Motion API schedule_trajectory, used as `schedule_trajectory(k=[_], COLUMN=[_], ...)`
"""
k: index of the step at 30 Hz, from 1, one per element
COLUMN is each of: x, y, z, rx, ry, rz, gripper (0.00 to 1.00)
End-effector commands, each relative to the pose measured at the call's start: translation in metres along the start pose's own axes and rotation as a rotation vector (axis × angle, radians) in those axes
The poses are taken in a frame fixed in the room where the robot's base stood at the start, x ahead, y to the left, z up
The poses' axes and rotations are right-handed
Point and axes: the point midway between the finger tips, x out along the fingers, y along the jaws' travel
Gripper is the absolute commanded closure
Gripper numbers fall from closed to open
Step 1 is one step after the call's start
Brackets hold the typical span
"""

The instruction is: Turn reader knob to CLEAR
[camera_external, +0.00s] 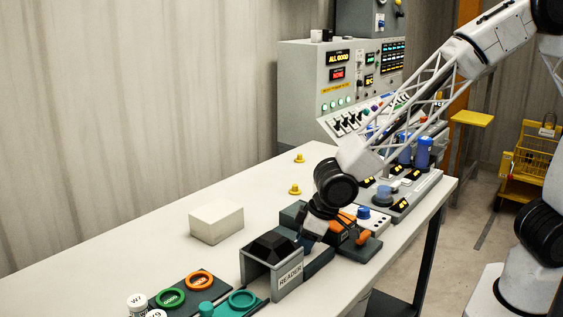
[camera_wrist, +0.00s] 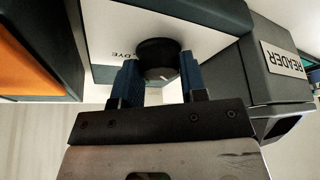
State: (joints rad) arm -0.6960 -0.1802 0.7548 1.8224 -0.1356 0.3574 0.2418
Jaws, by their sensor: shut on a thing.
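The reader (camera_external: 257,271) is a grey box with a black top and a READER label, near the front of the table. In the wrist view its labelled side (camera_wrist: 284,62) is at the right. The reader knob (camera_wrist: 157,52) is round and black with a small white mark on its near lower edge, on a white panel (camera_wrist: 112,28). The word DYE shows left of the knob; no CLEAR label can be read. My gripper (camera_wrist: 160,76) has its blue fingers on either side of the knob, shut on it. In the external view my gripper (camera_external: 316,236) hides the knob.
A dark block with orange parts (camera_external: 354,236) stands right of my gripper. A pale box (camera_external: 216,221) lies to the left. Green and orange ring pads (camera_external: 200,281) are at the front. A control console (camera_external: 318,85) stands at the back. The table's left middle is clear.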

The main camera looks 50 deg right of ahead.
Motion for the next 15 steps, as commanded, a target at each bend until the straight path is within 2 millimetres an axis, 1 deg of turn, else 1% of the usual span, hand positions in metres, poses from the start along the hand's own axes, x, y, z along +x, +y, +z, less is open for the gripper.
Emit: schedule_trajectory(k=[7, 15], x=[0.0001, 0.0006], y=[0.0007, 0.0006], z=[0.0001, 0.0006], rx=[-0.071, -0.103], ry=[0.0, -0.001], rz=[-0.03, -0.043], gripper=[0.84, 0.84])
